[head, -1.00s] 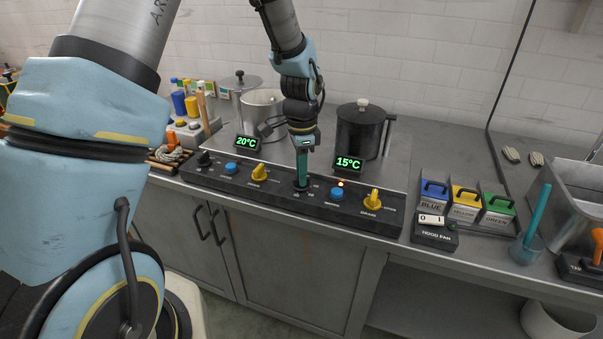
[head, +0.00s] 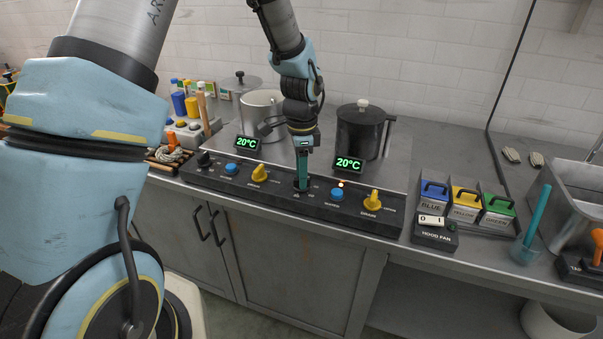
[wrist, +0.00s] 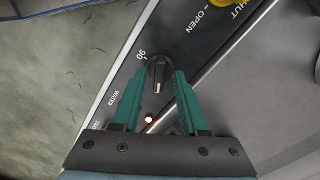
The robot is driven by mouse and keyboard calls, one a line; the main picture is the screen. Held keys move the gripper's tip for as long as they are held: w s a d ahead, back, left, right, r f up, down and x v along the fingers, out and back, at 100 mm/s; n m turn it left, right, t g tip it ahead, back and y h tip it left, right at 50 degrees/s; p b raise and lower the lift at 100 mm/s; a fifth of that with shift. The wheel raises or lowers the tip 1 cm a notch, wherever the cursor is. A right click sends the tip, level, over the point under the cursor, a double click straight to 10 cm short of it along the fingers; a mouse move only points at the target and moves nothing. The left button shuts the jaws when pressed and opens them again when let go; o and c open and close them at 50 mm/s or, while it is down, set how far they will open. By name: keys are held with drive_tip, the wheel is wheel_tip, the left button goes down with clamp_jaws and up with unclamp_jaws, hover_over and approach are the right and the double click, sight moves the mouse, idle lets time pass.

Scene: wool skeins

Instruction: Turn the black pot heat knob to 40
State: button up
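The black pot (head: 358,132) stands on the counter behind the control panel (head: 272,192). Its green display (head: 348,164) reads 20°C. My gripper (head: 301,186) points down at the black knob on the panel, which is mostly hidden in the head view. In the wrist view the black heat knob (wrist: 159,76) sits between the two teal fingers of my gripper (wrist: 160,74). A "90" mark shows beside the knob.
A blue button (head: 337,194) and a yellow drain knob (head: 372,201) are right of my gripper. Another yellow knob (head: 259,174) is to the left. A silver pot (head: 262,108) with its own 20°C display (head: 247,142) stands behind. A small lamp (wrist: 149,120) glows near the knob.

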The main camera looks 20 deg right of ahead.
wheel_tip(320, 180, up, 11)
drive_tip(key=b, duration=0.2)
idle(0.6)
drive_tip(key=shift+f, duration=0.15)
drive_tip(key=s+a+f+n, duration=0.1)
drive_tip(key=s+a+n, duration=0.1)
drive_tip(key=a+n, duration=0.7)
drive_tip(key=s+a+f+n+t, duration=0.1)
drive_tip(key=a+n, duration=0.9)
drive_tip(key=a, duration=1.1)
drive_tip(key=shift+s+a+n+t, duration=0.2)
drive_tip(key=shift+s+n+t, duration=0.1)
drive_tip(key=shift+s, duration=0.35)
